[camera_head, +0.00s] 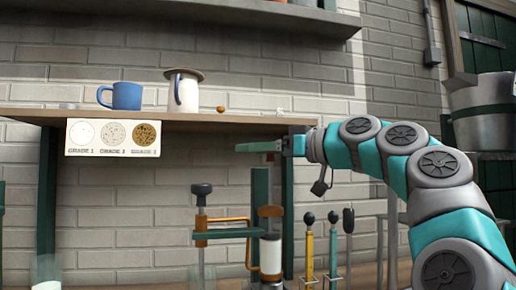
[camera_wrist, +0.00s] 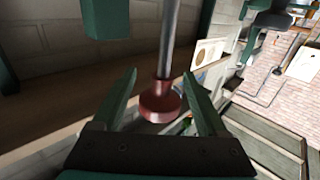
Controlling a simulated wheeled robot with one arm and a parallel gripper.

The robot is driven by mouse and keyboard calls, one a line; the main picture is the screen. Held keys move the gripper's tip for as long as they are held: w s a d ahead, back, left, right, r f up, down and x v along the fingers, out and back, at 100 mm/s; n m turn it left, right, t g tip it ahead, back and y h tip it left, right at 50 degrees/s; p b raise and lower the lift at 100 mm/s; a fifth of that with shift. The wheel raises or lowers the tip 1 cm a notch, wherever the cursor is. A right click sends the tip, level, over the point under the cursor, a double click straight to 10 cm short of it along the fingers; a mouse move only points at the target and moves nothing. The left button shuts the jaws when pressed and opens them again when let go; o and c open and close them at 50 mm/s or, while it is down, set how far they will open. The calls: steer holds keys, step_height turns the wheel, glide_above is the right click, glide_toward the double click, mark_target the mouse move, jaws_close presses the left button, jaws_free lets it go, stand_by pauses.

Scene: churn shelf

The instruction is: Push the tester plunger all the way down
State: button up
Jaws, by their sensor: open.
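In the head view, a green-framed stand (camera_head: 222,234) stands below the shelf. It carries a white cylinder (camera_head: 270,257) with a red-brown top (camera_head: 270,212) and an orange side handle. A black-knobbed rod (camera_head: 202,190) rises at its left. I cannot tell for sure which is the tester plunger. My gripper (camera_head: 262,146) is above the red-brown top, at about shelf-board height, its fingers pointing left. In the wrist view, my gripper (camera_wrist: 158,74) is open and empty. A red-brown knob (camera_wrist: 159,103) on a grey rod (camera_wrist: 168,40) shows between its fingers; contact is unclear.
The wooden shelf (camera_head: 220,122) holds a blue mug (camera_head: 121,96) and a pale pitcher (camera_head: 184,92). A grade card (camera_head: 113,138) hangs from its front edge. Several knobbed levers (camera_head: 333,218) stand right of the stand. A metal bucket (camera_head: 482,113) is at the far right.

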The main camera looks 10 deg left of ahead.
steer(key=shift+c, duration=0.4)
jaws_close()
stand_by(0.9)
